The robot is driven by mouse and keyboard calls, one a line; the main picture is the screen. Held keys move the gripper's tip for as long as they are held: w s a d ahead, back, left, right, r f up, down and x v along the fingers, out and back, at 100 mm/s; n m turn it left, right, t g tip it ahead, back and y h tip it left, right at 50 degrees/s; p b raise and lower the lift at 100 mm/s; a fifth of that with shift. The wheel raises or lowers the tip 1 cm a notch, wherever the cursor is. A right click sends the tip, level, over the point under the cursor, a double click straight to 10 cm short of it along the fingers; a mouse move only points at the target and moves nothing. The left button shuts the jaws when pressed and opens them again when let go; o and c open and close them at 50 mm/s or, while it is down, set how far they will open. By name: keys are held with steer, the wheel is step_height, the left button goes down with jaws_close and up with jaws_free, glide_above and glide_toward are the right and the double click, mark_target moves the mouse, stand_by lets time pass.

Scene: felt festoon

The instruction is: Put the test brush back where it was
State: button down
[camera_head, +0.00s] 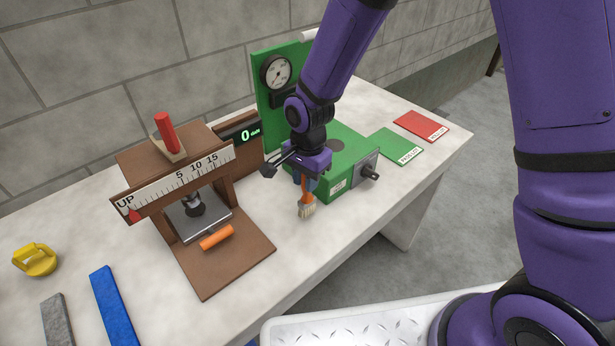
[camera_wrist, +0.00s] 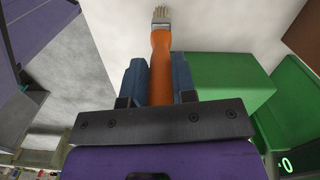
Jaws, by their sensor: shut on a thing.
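The test brush (camera_head: 306,207) has an orange handle, a metal band and pale bristles. It hangs bristles down over the table, in front of the green machine. My gripper (camera_head: 304,185) is shut on its orange handle. In the wrist view the brush (camera_wrist: 161,55) stands between the two blue fingers of my gripper (camera_wrist: 160,80), its bristles pointing at the pale tabletop. I cannot tell whether the bristles touch the table.
The green machine (camera_head: 347,150) with a dial stands right behind my gripper. A brown press (camera_head: 240,262) with an orange cylinder (camera_head: 216,238) stands left. Green (camera_head: 398,147) and red (camera_head: 421,126) cards lie right. A blue strip (camera_head: 113,303), grey strip (camera_head: 58,322) and yellow object (camera_head: 36,260) lie far left.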

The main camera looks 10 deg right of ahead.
steer(key=shift+f, duration=1)
steer(key=c, duration=0.9)
jaws_free()
steer(key=shift+c, duration=0.2)
steer(key=shift+r, duration=0.1)
